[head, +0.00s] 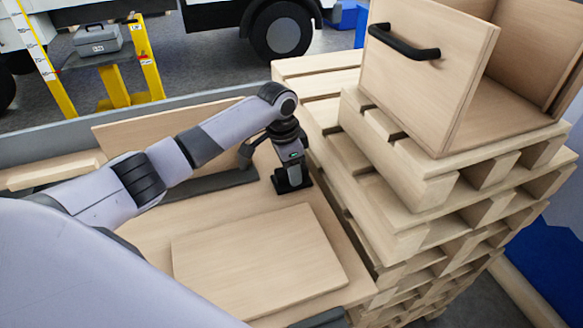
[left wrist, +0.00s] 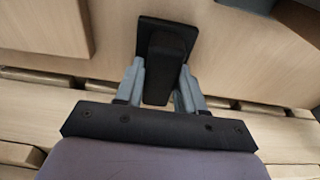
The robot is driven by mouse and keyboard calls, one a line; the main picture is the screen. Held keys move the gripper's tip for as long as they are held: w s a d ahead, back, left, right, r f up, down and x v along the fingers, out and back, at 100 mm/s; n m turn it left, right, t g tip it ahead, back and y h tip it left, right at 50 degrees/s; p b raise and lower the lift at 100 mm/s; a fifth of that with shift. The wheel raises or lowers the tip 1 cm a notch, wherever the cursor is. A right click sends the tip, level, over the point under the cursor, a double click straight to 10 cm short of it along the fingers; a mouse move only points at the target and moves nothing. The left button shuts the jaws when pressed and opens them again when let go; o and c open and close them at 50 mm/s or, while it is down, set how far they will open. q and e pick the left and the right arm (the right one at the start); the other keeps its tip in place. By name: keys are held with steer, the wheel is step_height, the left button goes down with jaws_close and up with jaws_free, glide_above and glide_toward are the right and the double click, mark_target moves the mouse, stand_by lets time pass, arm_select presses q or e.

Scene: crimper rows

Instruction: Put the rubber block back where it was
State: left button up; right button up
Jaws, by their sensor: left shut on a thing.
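My left gripper (head: 291,168) points down over the wooden work surface, beside the pallet stack. It is shut on the black rubber block (left wrist: 165,68), which sits between its two grey fingers (left wrist: 159,85) in the left wrist view. A black square pad (left wrist: 150,30) shows just beyond the block. In the head view the block and pad merge into one dark shape low under the gripper, so I cannot tell whether they touch. My right gripper is not in view.
A flat wooden board (head: 255,258) lies in front of the gripper. A dark grey strip (head: 210,183) lies to its left. A pallet stack (head: 405,215) rises close on the right, carrying a wooden crate (head: 425,75) with a black handle.

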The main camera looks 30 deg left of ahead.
mark_target(284, 171)
arm_select(q)
steer(key=o, duration=1)
steer(key=shift+f, duration=0.1)
steer(key=r, duration=0.4)
steer(key=s+r, duration=0.1)
steer(key=r, duration=0.3)
steer(key=a+r, duration=0.1)
steer(key=r, duration=0.3)
steer(key=shift+s+a+r+b, duration=0.1)
steer(key=shift+s+b, duration=0.1)
steer(key=shift+b, duration=0.2)
